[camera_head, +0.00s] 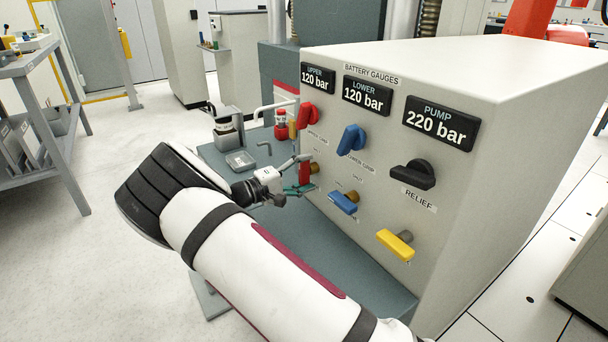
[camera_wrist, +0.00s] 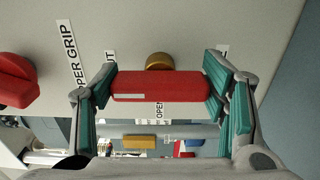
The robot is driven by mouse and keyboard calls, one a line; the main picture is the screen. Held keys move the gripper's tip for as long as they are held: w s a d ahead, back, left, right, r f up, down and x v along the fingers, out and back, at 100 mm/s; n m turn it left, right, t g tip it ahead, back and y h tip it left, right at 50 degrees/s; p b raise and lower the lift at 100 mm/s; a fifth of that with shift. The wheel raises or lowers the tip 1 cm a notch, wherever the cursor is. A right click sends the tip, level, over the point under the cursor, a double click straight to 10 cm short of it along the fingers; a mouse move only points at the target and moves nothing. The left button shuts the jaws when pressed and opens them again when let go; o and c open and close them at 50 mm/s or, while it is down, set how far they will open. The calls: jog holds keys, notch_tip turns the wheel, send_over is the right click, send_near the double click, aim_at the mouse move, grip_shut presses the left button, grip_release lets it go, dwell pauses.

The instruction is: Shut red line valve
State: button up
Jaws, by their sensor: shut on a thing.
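The red line valve's lever handle (camera_head: 304,174) is on the panel's left column, below the red knob. It stands roughly upright in the head view, on a brass stem (camera_wrist: 159,61). My gripper (camera_head: 297,179) is at this handle, with teal finger pads. In the wrist view, the red handle (camera_wrist: 160,87) lies lengthwise between the two pads, and my gripper (camera_wrist: 160,92) is shut on it at its ends. Labels with "UT" and "OPEN" show partly behind the handle; some lettering is hidden.
The panel (camera_head: 455,230) also carries a red knob (camera_head: 306,114), a blue knob (camera_head: 352,139), a black relief knob (camera_head: 413,175), a blue lever (camera_head: 343,203) and a yellow lever (camera_head: 396,244). Gauges read 120, 120 and 220 bar. A grey bench (camera_head: 280,240) lies below.

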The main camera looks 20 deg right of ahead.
dwell(0.4)
jog(key=o, duration=1.2)
jog(key=shift+c, duration=0.2)
jog(key=v, duration=1.2)
